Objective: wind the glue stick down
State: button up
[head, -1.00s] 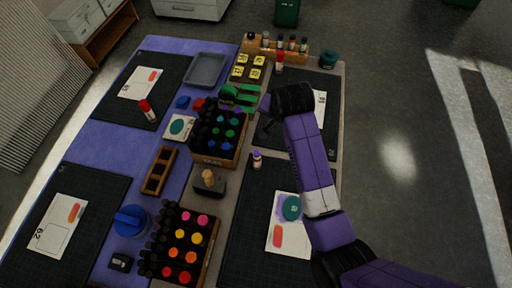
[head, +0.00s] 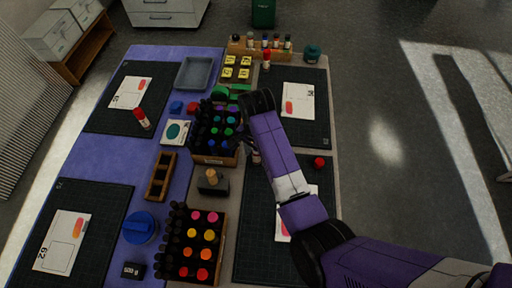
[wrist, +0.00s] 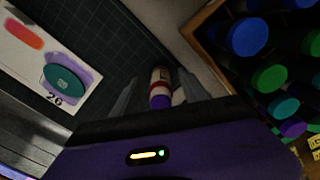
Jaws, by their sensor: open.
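The glue stick (wrist: 160,86) has a white body with a red band, and its purple glue end shows uncapped in the wrist view. It stands beside the marker crate; in the head view only a bit of it (head: 256,158) shows beside my arm. My gripper (wrist: 157,92) is open, with one finger on each side of the glue stick; contact is not visible. In the head view my gripper (head: 248,138) is mostly hidden by my wrist. A red cap-like piece (head: 319,162) lies on the near right mat.
A crate of dark markers with coloured ends (head: 213,160) stands close left of the glue stick. Another red-capped stick (head: 141,118) stands on the far left mat.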

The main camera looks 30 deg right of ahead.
jog(key=shift+f, duration=0.6)
grip_shut()
